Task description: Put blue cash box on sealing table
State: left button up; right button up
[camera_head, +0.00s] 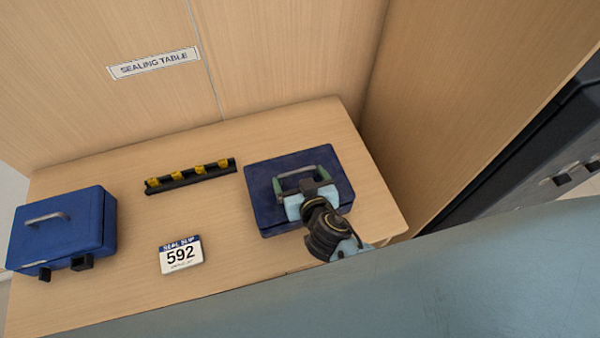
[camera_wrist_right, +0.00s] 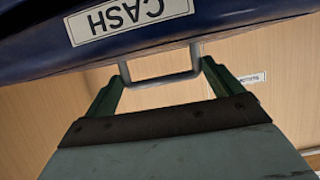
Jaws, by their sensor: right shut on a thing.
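A blue cash box (camera_head: 262,207) is over the right part of the wooden sealing table (camera_head: 225,240); whether it rests on the table or hangs just above it is hard to tell. My right gripper (camera_head: 297,182) is above this box, shut on its grey handle. In the right wrist view, the green fingers of the right gripper (camera_wrist_right: 162,85) sit at the two ends of the handle (camera_wrist_right: 160,79). The dark blue box wall (camera_wrist_right: 40,50) there bears a white CASH label, seen upside down. My left gripper is not in view.
Another blue box (camera_head: 85,222) with a grey handle stands at the table's left. A black rack (camera_head: 190,176) with several yellow pieces lies between the boxes, and a SEAL SLIP 592 card (camera_head: 181,255) is in front. A SEALING TABLE sign (camera_head: 154,63) is on the back panel.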

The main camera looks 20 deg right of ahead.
jog(key=shift+w+a+f, duration=0.1)
jog(key=shift+w+f, duration=0.05)
jog(key=shift+f, duration=0.5)
jog(key=shift+f+b, duration=0.15)
jog(key=shift+b, duration=0.2)
jog(key=o, duration=1.8)
jog(key=shift+f, duration=0.2)
jog(key=shift+c, duration=0.2)
jog(key=shift+s, duration=0.2)
jog(key=shift+r, duration=0.1)
jog(key=v, duration=1.2)
